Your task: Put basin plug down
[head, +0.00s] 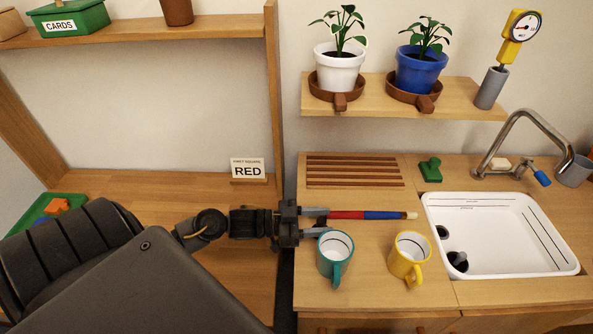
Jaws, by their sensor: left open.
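The white basin (510,238) is set into the counter at the right. A dark plug-like piece (458,261) with a small raised knob is in the basin's lower left part. A dark round opening (441,232) shows just above it in the basin. I cannot tell whether the piece sits in a hole or lies loose. My left gripper (326,222) is open over the counter's left part, well left of the basin, with its fingers pointing right. No plug shows between its fingers. My right gripper is not in view.
A red and blue rod (366,215) lies beside the upper left finger. A teal mug (334,262) and a yellow mug (408,262) stand just in front. A slatted rack (354,171), green block (430,170) and tap (520,125) are behind.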

